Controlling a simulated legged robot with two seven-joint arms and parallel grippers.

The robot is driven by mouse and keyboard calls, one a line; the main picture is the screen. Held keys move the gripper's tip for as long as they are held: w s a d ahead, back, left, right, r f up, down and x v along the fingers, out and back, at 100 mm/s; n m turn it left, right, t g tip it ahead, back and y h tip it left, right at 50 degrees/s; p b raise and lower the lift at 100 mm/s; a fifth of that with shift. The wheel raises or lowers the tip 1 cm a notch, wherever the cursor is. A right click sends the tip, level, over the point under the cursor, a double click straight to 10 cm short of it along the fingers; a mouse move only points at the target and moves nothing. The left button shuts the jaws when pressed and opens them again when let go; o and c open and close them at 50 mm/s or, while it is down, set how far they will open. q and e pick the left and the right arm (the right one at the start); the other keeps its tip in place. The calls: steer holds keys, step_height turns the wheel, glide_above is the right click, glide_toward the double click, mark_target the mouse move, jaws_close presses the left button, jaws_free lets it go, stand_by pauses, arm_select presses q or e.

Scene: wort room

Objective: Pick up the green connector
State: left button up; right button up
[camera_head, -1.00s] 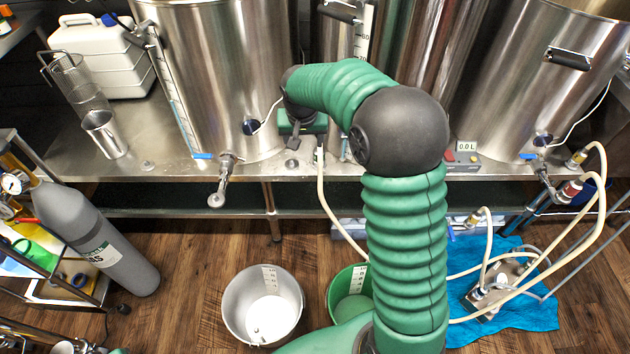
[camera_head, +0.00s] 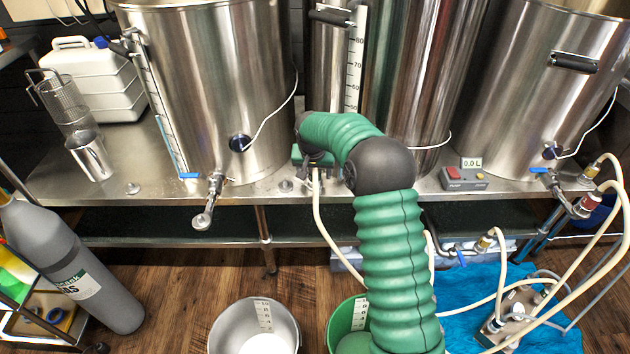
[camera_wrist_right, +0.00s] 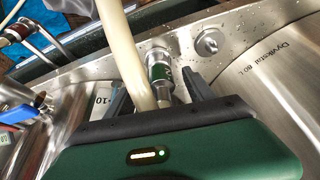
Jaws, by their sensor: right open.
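The green connector (camera_wrist_right: 159,74) is a metal fitting with a green band. In the right wrist view it stands at the steel counter's edge, close beside a cream hose (camera_wrist_right: 122,45). My right gripper (camera_wrist_right: 160,90) is open, with one dark finger on each side of the connector and the hose. I cannot tell whether a finger touches either. In the head view my right gripper (camera_head: 314,160) is at the counter edge above the hose's upper end, and the connector is not clear there. My left gripper is not in view.
Large steel kettles (camera_head: 215,90) stand close behind on the counter (camera_head: 110,188). A small box with a red button (camera_head: 464,178) is to the right. Below are a steel bucket (camera_head: 222,328) and a green bucket (camera_head: 340,325). A pump (camera_head: 508,315) with hoses sits on blue cloth (camera_head: 458,300).

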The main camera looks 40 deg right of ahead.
mark_target(315, 177)
steer(key=x, duration=0.3)
steer(key=shift+f+b, duration=0.1)
steer(key=shift+b, duration=0.25)
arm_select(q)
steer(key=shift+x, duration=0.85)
arm_select(e)
steer(key=shift+a, duration=0.1)
steer(key=shift+c, duration=1)
jaws_close()
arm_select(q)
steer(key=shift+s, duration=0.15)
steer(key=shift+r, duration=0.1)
arm_select(e)
steer(key=shift+r, duration=0.3)
